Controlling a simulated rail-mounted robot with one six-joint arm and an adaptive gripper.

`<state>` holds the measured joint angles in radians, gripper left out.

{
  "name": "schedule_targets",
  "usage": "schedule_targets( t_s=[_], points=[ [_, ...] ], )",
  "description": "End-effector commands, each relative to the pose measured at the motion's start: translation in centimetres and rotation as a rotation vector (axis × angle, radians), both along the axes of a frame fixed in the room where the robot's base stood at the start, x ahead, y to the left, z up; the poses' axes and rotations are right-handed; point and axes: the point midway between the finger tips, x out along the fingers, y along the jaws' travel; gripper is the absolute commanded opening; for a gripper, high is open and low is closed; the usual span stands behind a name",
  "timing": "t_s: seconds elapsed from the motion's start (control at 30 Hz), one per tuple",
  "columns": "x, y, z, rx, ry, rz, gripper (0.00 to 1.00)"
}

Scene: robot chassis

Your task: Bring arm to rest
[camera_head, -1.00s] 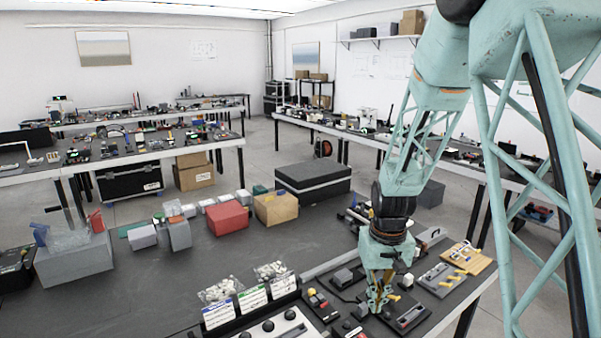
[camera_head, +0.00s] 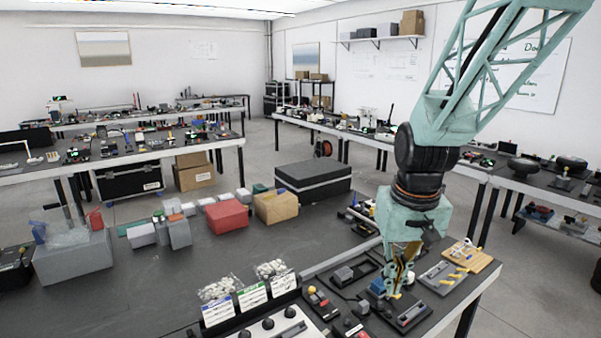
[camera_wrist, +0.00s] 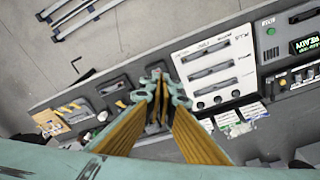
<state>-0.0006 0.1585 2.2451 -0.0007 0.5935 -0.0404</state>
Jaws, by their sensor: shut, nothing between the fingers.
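My gripper (camera_head: 397,289) hangs from my teal arm at the right front of the dark table (camera_head: 150,300) in the head view. It points down over the row of small black modules and holds nothing. In the wrist view my gripper (camera_wrist: 160,84) shows its two orange-and-teal fingers with their tips together. The table's panel modules lie beyond the tips. The gap between the tips and the modules cannot be judged exactly.
A wooden board with yellow pieces (camera_head: 467,257) and a grey module (camera_head: 441,277) lie right of my gripper. White panels with bags (camera_head: 250,297) stand to the left. A red box (camera_head: 227,216) and a cardboard box (camera_head: 276,207) sit farther back.

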Motion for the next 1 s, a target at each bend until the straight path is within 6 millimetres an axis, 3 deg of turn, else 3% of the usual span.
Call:
schedule_targets(
  t_s=[0.5, 1.0],
  points=[
    [-6.5, 0.0, 5.4, 0.001, -0.049, -0.01, 0.0],
    [-13.3, 0.0, 8.9, 0.004, -0.093, -0.019, 0.0]
  ],
)
